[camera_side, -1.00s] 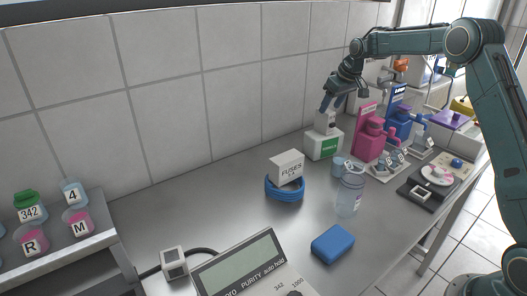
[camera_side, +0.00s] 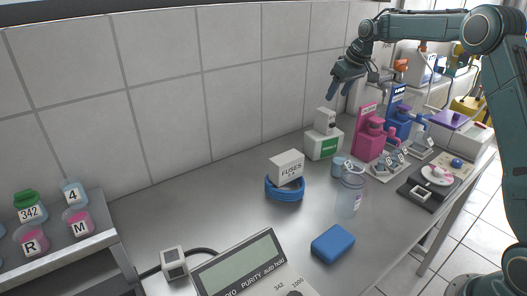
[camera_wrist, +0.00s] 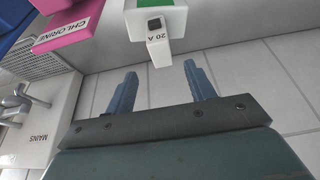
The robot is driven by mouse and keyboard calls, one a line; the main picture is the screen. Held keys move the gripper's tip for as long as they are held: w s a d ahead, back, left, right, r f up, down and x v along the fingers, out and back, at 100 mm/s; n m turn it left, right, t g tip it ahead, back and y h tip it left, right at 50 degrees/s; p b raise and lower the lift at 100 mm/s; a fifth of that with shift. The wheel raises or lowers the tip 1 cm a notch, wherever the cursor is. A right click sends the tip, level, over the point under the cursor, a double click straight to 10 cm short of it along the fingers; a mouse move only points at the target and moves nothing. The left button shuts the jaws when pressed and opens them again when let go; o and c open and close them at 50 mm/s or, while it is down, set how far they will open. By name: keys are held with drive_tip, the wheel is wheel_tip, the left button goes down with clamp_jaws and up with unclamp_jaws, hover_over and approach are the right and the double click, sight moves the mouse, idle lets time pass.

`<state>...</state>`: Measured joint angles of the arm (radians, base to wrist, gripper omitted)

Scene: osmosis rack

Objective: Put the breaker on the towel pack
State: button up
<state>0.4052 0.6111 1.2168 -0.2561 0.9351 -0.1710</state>
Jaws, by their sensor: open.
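The breaker (camera_side: 325,121), a small white block with a dark switch, stands upright on the towel pack (camera_side: 313,149), a white box with a green label. In the wrist view the breaker (camera_wrist: 158,55) shows its "20 A" label, with the towel pack (camera_wrist: 178,18) behind it. My gripper (camera_side: 339,92) is open and empty, just above the breaker and apart from it. In the wrist view the fingers of my gripper (camera_wrist: 159,72) are spread, with the breaker's top end between and ahead of the tips.
The pink chlorine pump (camera_side: 370,138) and a blue pump (camera_side: 400,122) stand right of the pack. A FUSES box (camera_side: 287,166) sits on a blue coil (camera_side: 285,189). A clear bottle (camera_side: 349,197) and blue sponge (camera_side: 333,243) stand nearer. The tiled wall (camera_side: 240,90) is behind.

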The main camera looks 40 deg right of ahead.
drive_tip(key=s+a+r, duration=0.5)
drive_tip(key=s+a, duration=0.2)
drive_tip(key=s, duration=0.2)
drive_tip(key=s+a+r, duration=0.5)
drive_tip(key=s+a, duration=0.2)
drive_tip(key=s, duration=0.1)
drive_tip(key=s+a+f, duration=0.3)
drive_tip(key=s, duration=0.8)
drive_tip(key=s+a+f+t, duration=0.1)
drive_tip(key=s+a+f, duration=0.2)
drive_tip(key=s, duration=0.9)
drive_tip(key=shift+s+f, duration=0.15)
